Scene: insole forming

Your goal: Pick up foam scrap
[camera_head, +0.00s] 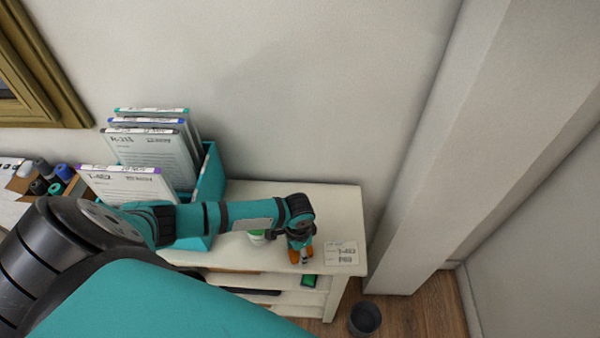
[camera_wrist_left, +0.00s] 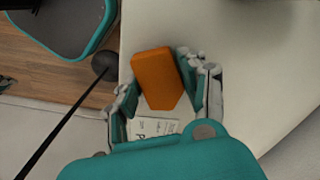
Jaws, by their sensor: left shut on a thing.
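The foam scrap is an orange block (camera_wrist_left: 157,78) between the fingers of my left gripper (camera_wrist_left: 160,92) in the left wrist view. My left gripper is shut on it. In the head view my left gripper (camera_head: 301,257) is over the right part of the white cabinet top, with orange (camera_head: 293,254) showing at its fingers. I cannot tell whether the scrap touches the cabinet top. My right gripper is not in view.
A printed card (camera_head: 341,253) lies right of the gripper on the white cabinet (camera_head: 335,205). A teal file box (camera_head: 212,180) with folders stands behind my left arm. A green-and-white item (camera_head: 257,237) is near the gripper. A dark bin (camera_head: 365,318) stands on the floor.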

